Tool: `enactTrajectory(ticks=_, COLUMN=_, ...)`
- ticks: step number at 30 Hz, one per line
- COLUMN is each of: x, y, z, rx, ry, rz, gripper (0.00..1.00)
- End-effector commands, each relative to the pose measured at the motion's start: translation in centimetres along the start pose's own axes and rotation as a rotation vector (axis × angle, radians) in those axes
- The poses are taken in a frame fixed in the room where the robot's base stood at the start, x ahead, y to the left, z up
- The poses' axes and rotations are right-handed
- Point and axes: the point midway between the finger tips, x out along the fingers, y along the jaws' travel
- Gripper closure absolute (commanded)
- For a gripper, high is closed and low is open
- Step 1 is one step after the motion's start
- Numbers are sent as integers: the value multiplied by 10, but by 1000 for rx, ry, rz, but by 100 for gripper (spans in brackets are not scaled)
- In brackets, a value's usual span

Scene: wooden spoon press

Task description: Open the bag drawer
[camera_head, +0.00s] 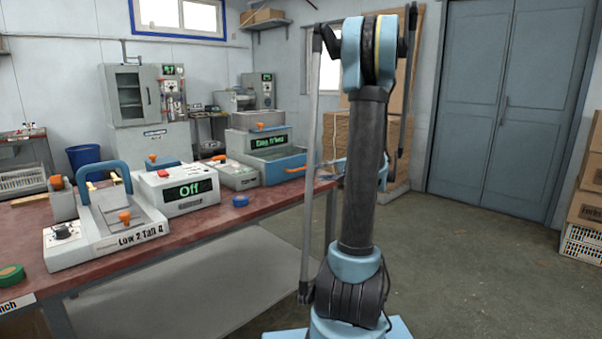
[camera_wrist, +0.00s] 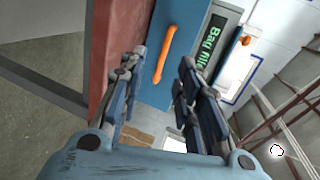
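The bag machine (camera_head: 262,142) stands at the far right end of the red bench, with a lit green display. Its blue drawer (camera_head: 283,172) is low on its front and has an orange handle (camera_head: 294,170). In the wrist view the orange handle (camera_wrist: 165,50) runs across the blue front (camera_wrist: 185,25), beside the display (camera_wrist: 200,55). My gripper (camera_wrist: 162,60) is open. Its two fingers lie on either side of the handle's near end in the picture; contact is not clear. In the head view my arm hides most of the gripper. How far the drawer is out is unclear.
The red bench (camera_head: 230,222) carries a sealing press (camera_head: 105,225), a white box reading Off (camera_head: 178,190), a blue tape roll (camera_head: 240,201) and a green one (camera_head: 11,275). A cardboard stack (camera_head: 585,205) stands far right. The floor right of my arm is clear.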

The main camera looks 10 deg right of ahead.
Motion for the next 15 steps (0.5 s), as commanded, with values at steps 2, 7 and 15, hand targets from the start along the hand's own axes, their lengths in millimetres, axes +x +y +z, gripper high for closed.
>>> enactTrajectory(ticks=2, x=0, y=1, z=-17, rx=22, ry=18, rz=-34, gripper=69)
enactTrajectory(ticks=7, x=-1, y=2, z=-34, rx=47, ry=37, rz=-75, gripper=69)
enactTrajectory(ticks=15, x=23, y=0, z=-36, rx=50, ry=37, rz=-81, gripper=69)
